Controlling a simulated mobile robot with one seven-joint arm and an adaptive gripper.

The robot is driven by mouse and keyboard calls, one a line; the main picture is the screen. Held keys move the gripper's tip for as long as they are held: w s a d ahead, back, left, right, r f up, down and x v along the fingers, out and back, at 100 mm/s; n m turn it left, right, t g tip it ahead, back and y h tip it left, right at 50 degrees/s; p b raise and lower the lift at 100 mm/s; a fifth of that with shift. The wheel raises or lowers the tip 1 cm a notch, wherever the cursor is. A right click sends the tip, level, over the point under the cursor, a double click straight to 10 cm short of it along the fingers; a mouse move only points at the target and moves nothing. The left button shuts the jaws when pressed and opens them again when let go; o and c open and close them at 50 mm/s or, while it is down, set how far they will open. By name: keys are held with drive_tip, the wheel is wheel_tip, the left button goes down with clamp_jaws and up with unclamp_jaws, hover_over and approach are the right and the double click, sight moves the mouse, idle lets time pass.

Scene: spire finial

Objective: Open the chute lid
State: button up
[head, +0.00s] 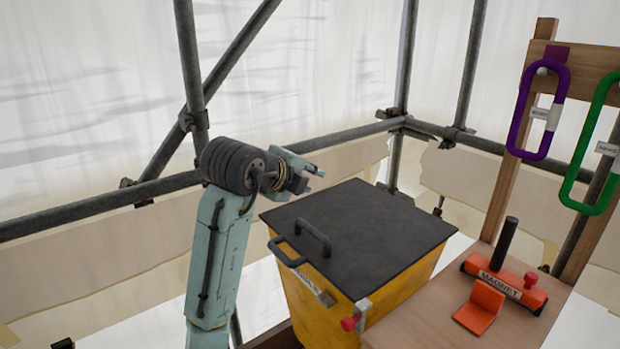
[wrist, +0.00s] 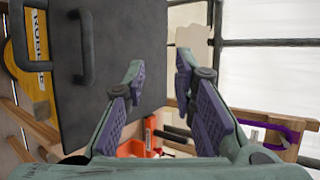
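The chute is a yellow bin (head: 335,306) with a flat dark lid (head: 375,235) lying shut on top. A dark bar handle (head: 313,238) stands on the lid near its left front side, and a second loop handle (head: 287,253) sticks out at the front left edge. My gripper (head: 318,172) is above the back left of the lid, apart from it. In the wrist view my gripper (wrist: 160,70) has its two fingers spread with nothing between them. The lid (wrist: 125,40) and its bar handle (wrist: 87,48) show there left of the fingers.
A red knob (head: 349,323) sits at the bin's front corner. Right of the bin, a wooden bench (head: 425,315) holds an orange magnet tool (head: 505,280). Purple (head: 537,110) and green (head: 597,140) loops hang on a wooden rack. Scaffold poles (head: 195,75) stand behind my arm.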

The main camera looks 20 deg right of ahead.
drive_tip(key=shift+s+a+r, duration=0.25)
drive_tip(key=shift+s+a, duration=0.1)
drive_tip(key=shift+s, duration=0.05)
